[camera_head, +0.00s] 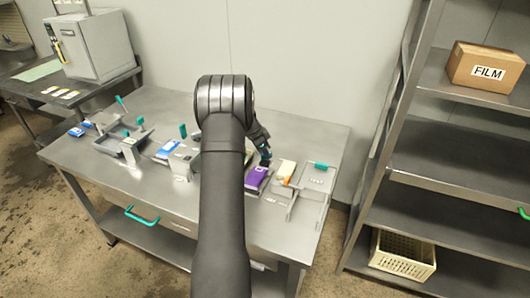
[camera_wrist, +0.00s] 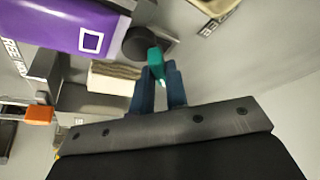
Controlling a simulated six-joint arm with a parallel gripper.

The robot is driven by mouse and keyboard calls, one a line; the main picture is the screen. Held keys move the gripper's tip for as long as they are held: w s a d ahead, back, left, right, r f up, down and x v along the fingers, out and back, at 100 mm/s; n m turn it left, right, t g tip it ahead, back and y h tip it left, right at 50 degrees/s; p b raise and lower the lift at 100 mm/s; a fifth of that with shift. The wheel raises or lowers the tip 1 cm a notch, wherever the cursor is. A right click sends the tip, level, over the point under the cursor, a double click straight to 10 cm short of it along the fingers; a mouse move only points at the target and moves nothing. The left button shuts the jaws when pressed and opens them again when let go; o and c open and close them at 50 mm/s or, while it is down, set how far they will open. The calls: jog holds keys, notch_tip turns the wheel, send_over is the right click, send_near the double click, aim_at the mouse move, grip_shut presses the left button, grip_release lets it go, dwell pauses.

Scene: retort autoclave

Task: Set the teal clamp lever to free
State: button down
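The teal clamp lever (camera_wrist: 156,62) shows in the wrist view, its teal end between my gripper's two dark blue fingertips. My gripper (camera_wrist: 159,76) appears shut on it, with no clear gap on either side. A dark round part (camera_wrist: 141,44) sits just beyond the teal end, beside the purple pack (camera_wrist: 70,22). In the head view my gripper (camera_head: 263,150) is low over the table, just above and right of the purple pack (camera_head: 256,178). My arm hides part of the clamp there, so the lever's full length and angle are unclear.
An orange-handled part (camera_head: 286,181) and a grey tray with a teal grip (camera_head: 321,165) stand right of my gripper. Blue packs (camera_head: 168,148) and other teal-handled fixtures (camera_head: 131,146) are on the left. A shelf (camera_head: 440,160) stands at the right.

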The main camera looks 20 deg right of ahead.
jog(key=shift+n, duration=0.4)
jog(key=n+t, duration=0.1)
jog(key=n, duration=0.2)
jog(key=shift+s+n+t, duration=0.15)
jog(key=shift+n+t, duration=0.15)
jog(key=shift+t, duration=0.1)
jog(key=n+t+y, duration=0.1)
jog(key=n, duration=0.3)
jog(key=shift+d+n, duration=0.15)
jog(key=shift+n, duration=0.15)
jog(key=n, duration=0.2)
jog(key=n+t+y, duration=0.1)
jog(key=n, duration=0.1)
jog(key=shift+s+d+y, duration=0.1)
jog(key=shift+y, duration=0.2)
jog(key=shift+d+n+t+y, duration=0.15)
jog(key=shift+n+y, duration=0.3)
jog(key=shift+n, duration=0.8)
jog(key=shift+a+n+t+y, duration=0.1)
jog(key=shift+n+t+y, duration=0.25)
jog(key=shift+n, duration=0.9)
jog(key=c, duration=1.4)
grip_release()
jog(key=shift+c, duration=0.2)
